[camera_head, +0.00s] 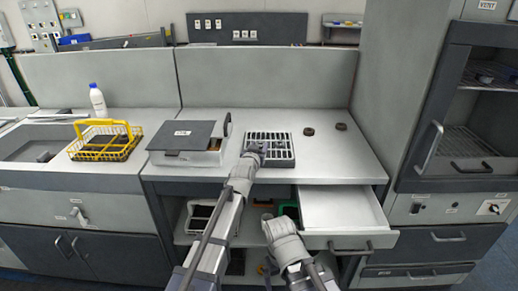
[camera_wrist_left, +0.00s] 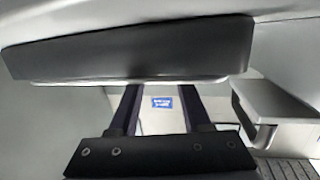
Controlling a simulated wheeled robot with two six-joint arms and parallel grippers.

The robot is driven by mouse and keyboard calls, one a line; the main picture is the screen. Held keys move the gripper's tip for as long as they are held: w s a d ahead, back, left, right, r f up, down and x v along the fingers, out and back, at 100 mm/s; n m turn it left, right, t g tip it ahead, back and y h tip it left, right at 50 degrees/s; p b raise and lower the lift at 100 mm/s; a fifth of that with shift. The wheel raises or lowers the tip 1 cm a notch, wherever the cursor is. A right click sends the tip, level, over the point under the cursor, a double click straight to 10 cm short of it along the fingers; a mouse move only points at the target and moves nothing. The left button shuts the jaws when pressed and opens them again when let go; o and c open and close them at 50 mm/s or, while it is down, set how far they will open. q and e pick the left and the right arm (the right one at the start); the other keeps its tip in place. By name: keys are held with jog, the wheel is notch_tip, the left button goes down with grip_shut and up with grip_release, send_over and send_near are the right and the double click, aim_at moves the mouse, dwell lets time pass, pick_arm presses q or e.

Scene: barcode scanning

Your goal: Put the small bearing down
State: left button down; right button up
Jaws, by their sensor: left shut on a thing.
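My left gripper (camera_head: 257,148) is above the front left part of the grey slotted tray (camera_head: 281,139) on the worktop. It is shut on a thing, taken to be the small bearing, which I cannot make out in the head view. In the left wrist view the two dark fingers (camera_wrist_left: 160,105) stand apart, and a broad dark bar hides the area beyond their tips. Two dark rings, one nearer (camera_head: 309,132) and one farther right (camera_head: 341,126), lie on the worktop right of the tray. My right gripper (camera_head: 268,218) is low in front of the open shelf; its fingers are too small to read.
A grey box with a dark lid (camera_head: 190,136) stands left of the tray. A yellow wire basket (camera_head: 104,144) and a white bottle (camera_head: 97,101) are farther left. An open, empty drawer (camera_head: 342,208) juts out at the right front. The worktop right of the rings is clear.

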pick_arm(q)
jog(key=shift+f, duration=0.25)
jog(key=shift+c, duration=1.8)
grip_release()
jog(key=shift+r, duration=0.1)
pick_arm(e)
jog(key=shift+f, duration=0.15)
